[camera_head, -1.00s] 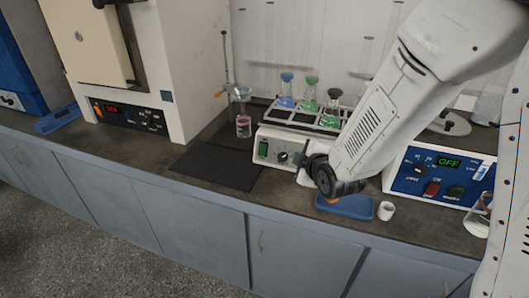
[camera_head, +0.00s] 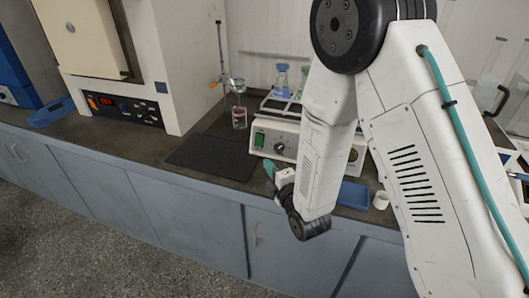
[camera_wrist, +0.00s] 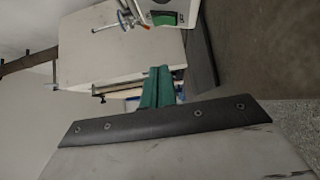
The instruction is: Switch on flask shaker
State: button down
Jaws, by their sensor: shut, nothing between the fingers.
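The flask shaker (camera_head: 272,128) is a pale box on the bench with flasks (camera_head: 281,80) on its top rack. Its front panel has a green switch (camera_head: 259,140) at the left and a dark round knob (camera_head: 279,148); my arm hides much of its right side. I cannot tell whether the switch is on. My gripper (camera_head: 270,169) is in front of and below the panel's left part, apart from the switch in the picture. In the wrist view its green fingers (camera_wrist: 157,86) are together, with nothing between them.
A dark mat (camera_head: 210,158) lies left of the shaker, with a stand holding a glass vessel (camera_head: 239,117) behind it. An oven-like unit with a red display (camera_head: 107,103) stands further left. A blue tray (camera_head: 353,195) and a small white cup (camera_head: 381,200) sit at the right.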

send_near(256, 136)
jog(key=a, duration=0.1)
jog(key=w+a, duration=0.2)
jog(key=a, duration=0.1)
jog(key=shift+w+r, duration=0.1)
jog(key=shift+w+d, duration=0.25)
jog(key=shift+w, duration=0.25)
jog(key=shift+w+d, duration=0.3)
jog(key=shift+w, duration=0.25)
jog(key=shift+w+d, duration=0.15)
jog(key=shift+w, duration=0.4)
jog(key=shift+w, duration=0.1)
